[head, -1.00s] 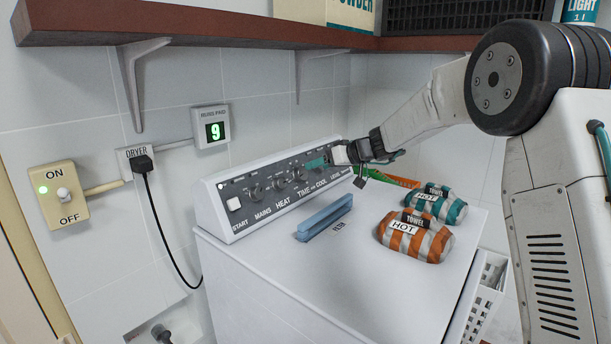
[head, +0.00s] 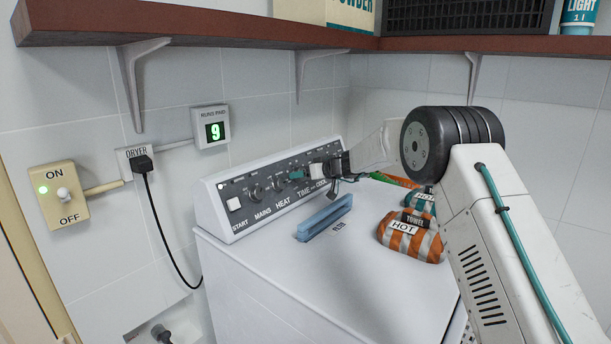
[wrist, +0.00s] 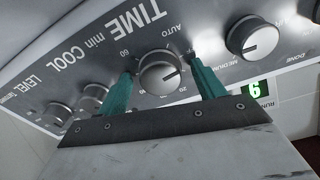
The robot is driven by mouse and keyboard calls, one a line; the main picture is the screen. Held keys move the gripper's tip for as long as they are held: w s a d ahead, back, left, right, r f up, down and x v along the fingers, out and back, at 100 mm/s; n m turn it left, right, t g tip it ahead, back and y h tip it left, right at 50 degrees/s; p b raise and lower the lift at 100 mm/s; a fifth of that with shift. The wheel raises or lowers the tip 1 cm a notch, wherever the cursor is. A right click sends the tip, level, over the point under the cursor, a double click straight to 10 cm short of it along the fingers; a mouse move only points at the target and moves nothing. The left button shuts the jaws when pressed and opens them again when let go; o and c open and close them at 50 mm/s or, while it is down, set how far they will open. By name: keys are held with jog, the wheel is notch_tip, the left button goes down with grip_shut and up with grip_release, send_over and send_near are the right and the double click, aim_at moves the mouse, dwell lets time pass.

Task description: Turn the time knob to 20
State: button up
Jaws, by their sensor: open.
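In the wrist view the printing is upside down, with 60, AUTO and 20 around the dial. I cannot tell exactly which mark the pointer meets. My gripper (wrist: 160,69) is open, its two teal fingers on either side of the knob, with gaps visible between. In the head view my gripper (head: 297,174) is at the panel and hides the time knob.
The heat knob (wrist: 253,35) is close beside one finger; the cool and level knobs (wrist: 55,116) are on the other side. A shelf (head: 200,28) runs above.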

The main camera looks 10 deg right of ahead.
jog(key=c, duration=1)
jog(key=shift+m, duration=0.4)
jog(key=m, duration=0.7)
jog(key=shift+m, duration=0.3)
jog(key=m, duration=0.3)
jog(key=shift+m+h, duration=0.3)
jog(key=shift+m, duration=2)
